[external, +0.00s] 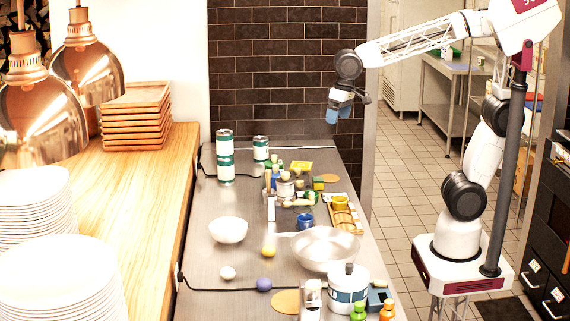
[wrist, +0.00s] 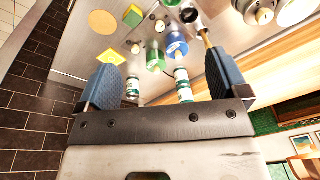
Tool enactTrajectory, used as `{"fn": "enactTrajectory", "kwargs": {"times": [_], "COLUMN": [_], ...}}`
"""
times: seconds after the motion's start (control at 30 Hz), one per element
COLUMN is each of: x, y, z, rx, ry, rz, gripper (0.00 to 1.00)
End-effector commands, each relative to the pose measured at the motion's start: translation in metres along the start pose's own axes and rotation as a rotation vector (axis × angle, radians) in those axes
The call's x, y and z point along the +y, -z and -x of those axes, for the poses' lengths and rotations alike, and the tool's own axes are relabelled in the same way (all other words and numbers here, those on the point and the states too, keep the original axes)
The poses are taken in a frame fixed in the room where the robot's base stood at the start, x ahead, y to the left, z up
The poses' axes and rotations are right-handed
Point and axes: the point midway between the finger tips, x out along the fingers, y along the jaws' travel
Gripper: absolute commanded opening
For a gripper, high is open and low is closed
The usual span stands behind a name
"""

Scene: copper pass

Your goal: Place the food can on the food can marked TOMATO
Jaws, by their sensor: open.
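Three green-and-white food cans stand at the far left of the steel counter in the external view. An upper can (external: 225,139) appears stacked upright on a lower can (external: 226,170). A third can (external: 261,149) stands alone to their right. The labels are too small to read, so I cannot tell which is marked TOMATO. My gripper (external: 334,112) is open and empty, high above the counter's right edge and apart from the cans. In the wrist view, a single can (wrist: 132,90) and a taller can shape (wrist: 183,86) show beyond and between the open fingers (wrist: 167,82).
A wooden shelf with plates (external: 50,280) and hanging lamps lies left.

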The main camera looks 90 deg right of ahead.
Motion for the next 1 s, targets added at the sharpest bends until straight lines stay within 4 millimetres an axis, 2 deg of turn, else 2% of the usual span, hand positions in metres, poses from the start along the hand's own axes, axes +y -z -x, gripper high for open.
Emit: {"fn": "enactTrajectory", "kwargs": {"times": [0.03,0.1,0.5,0.7,1.0], "x": [0.005,0.013,0.058,0.071,0.075], "y": [-0.018,-0.038,-0.148,-0.178,-0.185], "z": [-0.001,-0.004,-0.036,-0.049,-0.053], "rx": [0.006,0.013,0.053,0.066,0.068], "ry": [0.005,0.009,0.029,0.033,0.033], "rz": [0.044,0.107,0.454,0.556,0.583], "gripper": [0.93,0.93,0.93,0.93,0.93]}}
